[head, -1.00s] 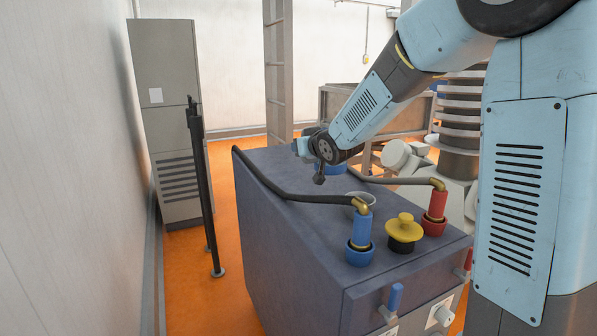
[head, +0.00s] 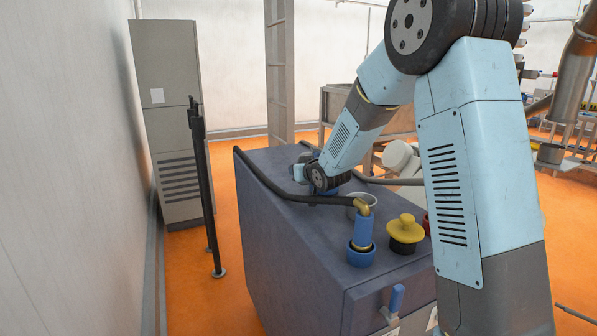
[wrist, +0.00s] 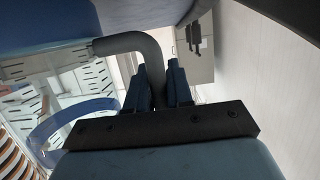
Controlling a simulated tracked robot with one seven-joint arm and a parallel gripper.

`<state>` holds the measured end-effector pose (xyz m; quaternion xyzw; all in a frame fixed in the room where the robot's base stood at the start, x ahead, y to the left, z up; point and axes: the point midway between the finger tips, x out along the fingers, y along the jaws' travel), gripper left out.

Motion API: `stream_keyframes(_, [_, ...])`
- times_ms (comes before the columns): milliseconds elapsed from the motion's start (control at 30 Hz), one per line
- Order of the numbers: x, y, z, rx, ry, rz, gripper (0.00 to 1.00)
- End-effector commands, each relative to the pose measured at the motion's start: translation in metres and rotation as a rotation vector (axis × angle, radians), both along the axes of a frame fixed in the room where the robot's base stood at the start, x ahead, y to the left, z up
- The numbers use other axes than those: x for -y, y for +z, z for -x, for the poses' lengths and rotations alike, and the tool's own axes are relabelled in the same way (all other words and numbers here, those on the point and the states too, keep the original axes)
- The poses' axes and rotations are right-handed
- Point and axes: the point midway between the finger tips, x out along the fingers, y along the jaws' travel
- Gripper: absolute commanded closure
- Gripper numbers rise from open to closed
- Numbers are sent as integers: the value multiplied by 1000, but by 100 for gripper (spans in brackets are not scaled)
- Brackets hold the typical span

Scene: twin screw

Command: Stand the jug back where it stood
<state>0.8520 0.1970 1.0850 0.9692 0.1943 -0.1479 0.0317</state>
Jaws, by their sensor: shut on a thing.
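The jug shows in the wrist view as a smooth blue body (wrist: 40,22) at the upper left, with a bent grey handle (wrist: 135,42). My gripper (wrist: 162,78) is shut on the handle, which runs down at its fingers. In the head view my wrist is low over the top of the dark blue cabinet (head: 285,235). A bit of blue (head: 328,192), probably the jug, shows just below my wrist there. My arm and the hose hide most of it, so I cannot tell whether its base touches the cabinet top.
Black posts (head: 203,190) stand left of the cabinet. The front left of the cabinet top is bare.

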Motion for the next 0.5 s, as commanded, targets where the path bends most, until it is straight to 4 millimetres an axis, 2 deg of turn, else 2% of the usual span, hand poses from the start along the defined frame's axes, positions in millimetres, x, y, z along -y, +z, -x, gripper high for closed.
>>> stream_keyframes(333, [1, -3, 0, 2, -1, 0, 100])
stream_keyframes(367, [1, -3, 0, 1, -1, -1, 76])
stream_keyframes(500, [1, -3, 0, 1, -1, -1, 63])
